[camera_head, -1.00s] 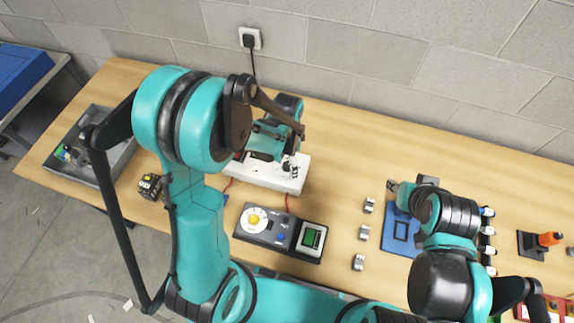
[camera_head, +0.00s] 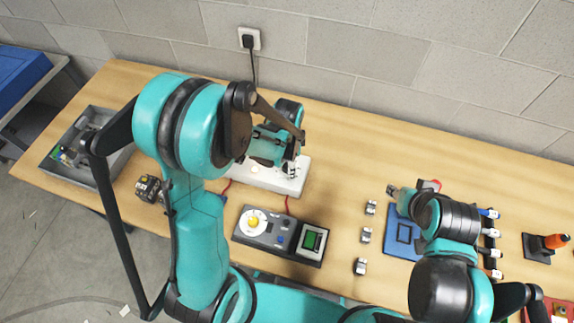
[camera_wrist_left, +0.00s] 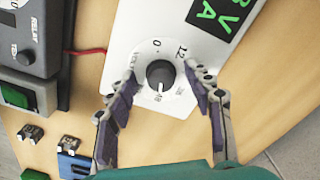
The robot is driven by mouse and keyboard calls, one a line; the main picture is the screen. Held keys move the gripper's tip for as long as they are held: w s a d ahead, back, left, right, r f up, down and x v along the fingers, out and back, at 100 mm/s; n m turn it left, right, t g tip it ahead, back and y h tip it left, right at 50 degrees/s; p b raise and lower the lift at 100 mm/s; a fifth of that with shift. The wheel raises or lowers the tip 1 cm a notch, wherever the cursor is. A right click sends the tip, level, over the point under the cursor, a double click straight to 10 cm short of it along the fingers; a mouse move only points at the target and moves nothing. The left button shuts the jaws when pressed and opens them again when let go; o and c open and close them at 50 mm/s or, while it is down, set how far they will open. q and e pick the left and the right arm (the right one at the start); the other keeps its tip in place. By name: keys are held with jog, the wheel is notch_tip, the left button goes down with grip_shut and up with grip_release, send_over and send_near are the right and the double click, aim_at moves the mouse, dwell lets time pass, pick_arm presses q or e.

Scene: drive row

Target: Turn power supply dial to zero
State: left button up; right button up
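The power supply (camera_head: 262,180) is a white box on the table near the wall. In the left wrist view its panel (camera_wrist_left: 118,30) shows a black round dial (camera_wrist_left: 160,74) on a white scale marked 0 and 12. The dial's pale mark faces the bottom of that view, away from the 0. My left gripper (camera_head: 291,167) is over the box's right end. In the wrist view it (camera_wrist_left: 160,82) is open, its two fingers on either side of the dial with no clear contact. My right gripper (camera_head: 410,189) is over a blue tray, partly hidden by its arm.
A dark console (camera_head: 262,238) with a yellow dial and a meter (camera_head: 313,240) with a green screen stand in front. Small metal parts (camera_head: 366,235) lie to their right. The blue tray (camera_head: 399,240), an orange tool (camera_head: 553,241) and a grey bin (camera_head: 60,180) flank the area.

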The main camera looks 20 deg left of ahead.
pick_arm(q)
jog(key=shift+f, duration=0.1)
jog(key=shift+c, duration=0.3)
jog(key=shift+s+f+n+b, duration=0.1)
jog(key=shift+n+b, duration=0.2)
jog(key=shift+n, duration=0.5)
jog(key=shift+c, duration=0.3)
jog(key=n, duration=0.3)
jog(key=shift+b, duration=0.4)
jog(key=shift+c, duration=0.6)
jog(key=n, duration=0.3)
jog(key=shift+n+b, duration=0.3)
jog(key=shift+b, duration=0.05)
jog(key=shift+c, duration=0.4)
jog(key=shift+o, duration=0.3)
jog(key=n, duration=0.3)
jog(key=shift+f+b, duration=0.1)
jog(key=shift+b, duration=0.2)
jog(key=n+b, duration=0.1)
jog(key=n, duration=0.5)
jog(key=shift+n, duration=0.4)
jog(key=n, duration=0.7)
jog(key=shift+b, duration=0.35)
